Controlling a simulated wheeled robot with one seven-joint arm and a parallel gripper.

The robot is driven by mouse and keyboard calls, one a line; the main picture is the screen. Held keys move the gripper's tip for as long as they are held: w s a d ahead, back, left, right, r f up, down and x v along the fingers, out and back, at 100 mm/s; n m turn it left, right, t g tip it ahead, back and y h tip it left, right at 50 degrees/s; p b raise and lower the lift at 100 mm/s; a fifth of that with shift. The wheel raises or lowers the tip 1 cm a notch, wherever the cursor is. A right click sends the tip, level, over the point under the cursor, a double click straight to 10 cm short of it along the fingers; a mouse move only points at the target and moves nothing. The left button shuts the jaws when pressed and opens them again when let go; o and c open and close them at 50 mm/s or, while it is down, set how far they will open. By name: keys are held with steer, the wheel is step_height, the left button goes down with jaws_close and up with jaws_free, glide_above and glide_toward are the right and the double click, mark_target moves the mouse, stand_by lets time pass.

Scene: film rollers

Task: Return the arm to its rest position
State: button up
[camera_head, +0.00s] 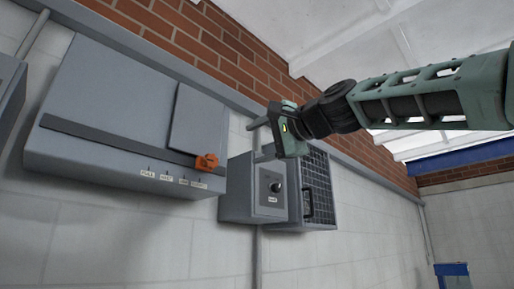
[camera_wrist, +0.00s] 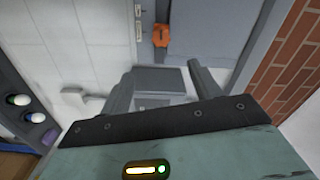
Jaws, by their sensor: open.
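My green arm reaches in from the right edge. In the wrist view the gripper (camera_wrist: 161,70) also shows its two grey fingers spread, with a grey box face behind the gap. An orange knob (camera_head: 206,162) sits on the lower edge of a large grey wall cabinet (camera_head: 100,110), left of the gripper and apart from it. The knob also shows in the wrist view (camera_wrist: 160,36), beyond the fingers.
A small grey box (camera_head: 270,192) with a black dial and a box with a dark grid front (camera_head: 316,185) hang below the gripper. White block wall (camera_head: 165,245) lies below, red brick above. In the wrist view, a panel with round buttons (camera_wrist: 20,108) is at left.

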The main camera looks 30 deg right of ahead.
steer(key=a+f+n+g, duration=0.3)
steer(key=a+f, duration=0.2)
steer(key=f, duration=0.6)
steer(key=s+a+f+n+g, duration=0.1)
steer(key=a+f+n+g, duration=0.3)
steer(key=f, duration=0.7)
steer(key=a+f+n+g, duration=0.15)
steer(key=a+f, duration=0.35)
steer(key=f, duration=0.6)
steer(key=s+a+f+n+g+h, duration=0.1)
steer(key=s+f+n+g, duration=0.15)
steer(key=s+f, duration=0.4)
steer(key=s+a+f+n+g+h, duration=0.1)
steer(key=s+a+f+n+g, duration=0.15)
steer(key=f, duration=0.65)
steer(key=s+d+f+n+g+h, duration=0.1)
steer(key=s+d+f+n+g, duration=0.1)
steer(key=s+f, duration=0.4)
steer(key=s+d+f+n+g+h, duration=0.1)
steer(key=s+d+f+n+h, duration=0.1)
steer(key=s+f, duration=0.4)
steer(key=shift+s+d+f+n+g, duration=0.35)
steer(key=shift+s+d+n, duration=0.4)
steer(key=shift+s, duration=0.45)
